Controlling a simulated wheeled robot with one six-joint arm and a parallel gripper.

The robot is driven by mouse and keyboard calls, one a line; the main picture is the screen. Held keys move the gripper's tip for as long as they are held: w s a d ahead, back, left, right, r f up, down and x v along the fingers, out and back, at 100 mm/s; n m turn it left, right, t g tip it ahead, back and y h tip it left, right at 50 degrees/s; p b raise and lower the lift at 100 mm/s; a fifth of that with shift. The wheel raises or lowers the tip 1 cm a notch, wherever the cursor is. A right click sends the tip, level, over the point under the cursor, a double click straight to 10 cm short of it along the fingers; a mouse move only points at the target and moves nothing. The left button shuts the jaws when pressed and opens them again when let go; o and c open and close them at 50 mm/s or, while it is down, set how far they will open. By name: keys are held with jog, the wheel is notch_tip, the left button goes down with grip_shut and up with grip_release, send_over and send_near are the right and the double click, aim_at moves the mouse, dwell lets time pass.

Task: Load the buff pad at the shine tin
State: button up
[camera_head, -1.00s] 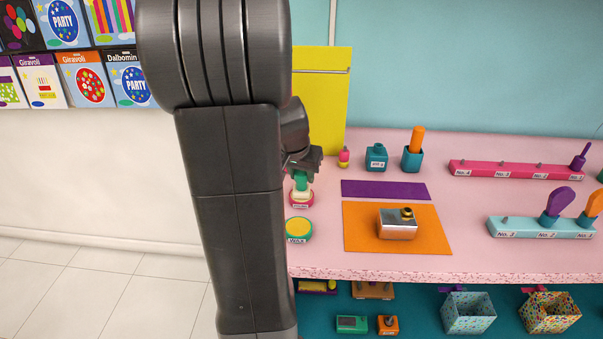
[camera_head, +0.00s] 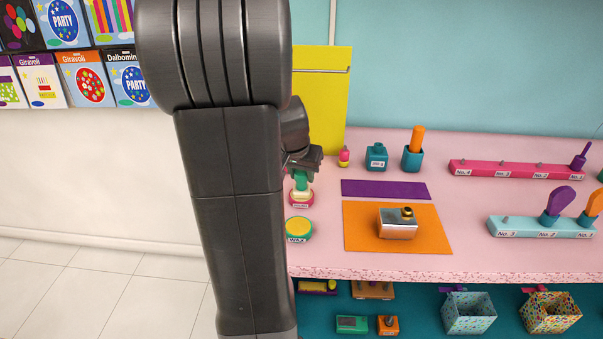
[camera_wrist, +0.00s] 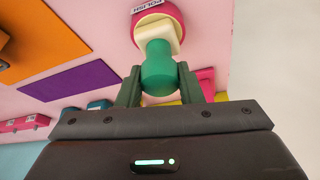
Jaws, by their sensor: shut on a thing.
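My gripper (camera_wrist: 163,83) is shut on the green handle (camera_wrist: 158,68) of the buff pad, which also shows in the head view (camera_head: 301,183). The pad's cream face (camera_wrist: 155,32) points down at the pink-red tin (camera_wrist: 160,12), whose label seems to read POLISH. The tin also shows in the head view (camera_head: 302,203), directly under the pad. I cannot tell whether pad and tin touch. Much of the tin's top is hidden by the pad. A green tin with yellow content, labelled WAX (camera_head: 298,229), stands just in front of it.
A silver block with a dark and gold top (camera_head: 398,224) sits on an orange mat (camera_head: 358,239). Behind lie a purple mat (camera_head: 385,190) and two teal holders (camera_head: 377,158). Pink (camera_head: 515,171) and pale blue racks (camera_head: 520,228) stand at right. A yellow board (camera_head: 322,105) rises behind my gripper.

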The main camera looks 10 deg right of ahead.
dwell(0.4)
jog(key=shift+r+p, duration=2.55)
jog(key=shift+r, duration=0.95)
jog(key=shift+f, duration=0.1)
